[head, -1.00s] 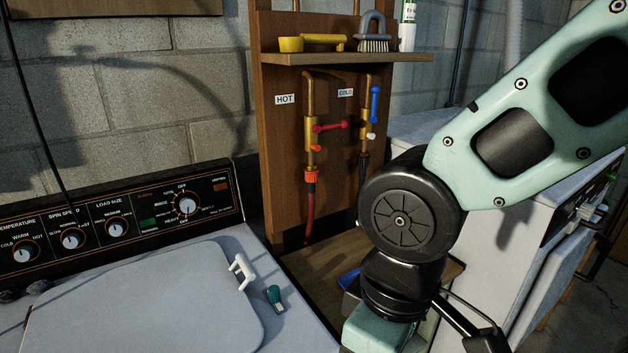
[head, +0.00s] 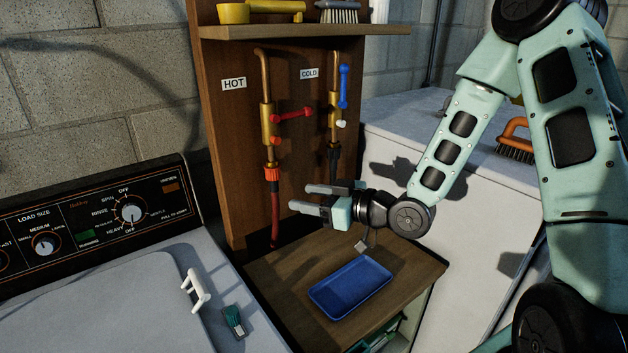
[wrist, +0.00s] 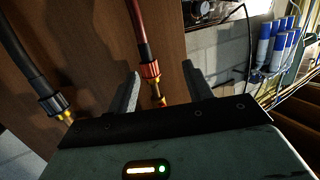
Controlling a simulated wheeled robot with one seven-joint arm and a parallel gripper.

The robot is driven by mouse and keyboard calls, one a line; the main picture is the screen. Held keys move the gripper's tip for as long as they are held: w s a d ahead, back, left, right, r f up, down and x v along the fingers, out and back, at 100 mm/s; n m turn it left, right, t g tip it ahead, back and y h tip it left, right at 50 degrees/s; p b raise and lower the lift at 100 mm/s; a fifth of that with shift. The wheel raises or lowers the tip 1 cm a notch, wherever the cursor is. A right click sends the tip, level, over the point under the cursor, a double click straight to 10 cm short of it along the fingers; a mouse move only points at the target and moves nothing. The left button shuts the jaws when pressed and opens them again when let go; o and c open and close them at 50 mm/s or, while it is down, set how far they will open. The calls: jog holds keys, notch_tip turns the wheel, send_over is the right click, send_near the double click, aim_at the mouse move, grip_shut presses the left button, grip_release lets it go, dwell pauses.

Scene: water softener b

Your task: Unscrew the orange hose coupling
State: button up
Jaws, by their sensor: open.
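The orange hose coupling (head: 271,173) joins the red hose (head: 275,215) to the brass pipe under the HOT sign. My gripper (head: 298,197) is open and empty, to the right of the red hose and a little below the coupling in the head view. In the wrist view the coupling (wrist: 149,71) shows beyond my gripper (wrist: 159,80), in line with the gap between the two fingers. No contact with the coupling shows. The red-handled valve (head: 292,113) is above the coupling.
A black hose on the COLD pipe (head: 333,110) is close behind my gripper. A blue tray (head: 350,287) lies on the wooden shelf below. The washer (head: 130,290) is at the left, and a white appliance (head: 470,220) is at the right.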

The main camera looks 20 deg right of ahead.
aim_at(278, 175)
jog(key=shift+m+t+y, duration=0.3)
jog(key=shift+t+y, duration=0.1)
jog(key=shift+t, duration=0.4)
jog(key=w+a, duration=0.1)
jog(key=w, duration=0.2)
jog(key=w+a+r, duration=0.1)
jog(key=w, duration=0.2)
jog(key=w+a+p, duration=0.1)
jog(key=w, duration=0.2)
jog(key=shift+w+a+r, duration=0.15)
jog(key=shift+a+r, duration=0.05)
jog(key=shift+r, duration=0.15)
jog(key=c, duration=1.1)
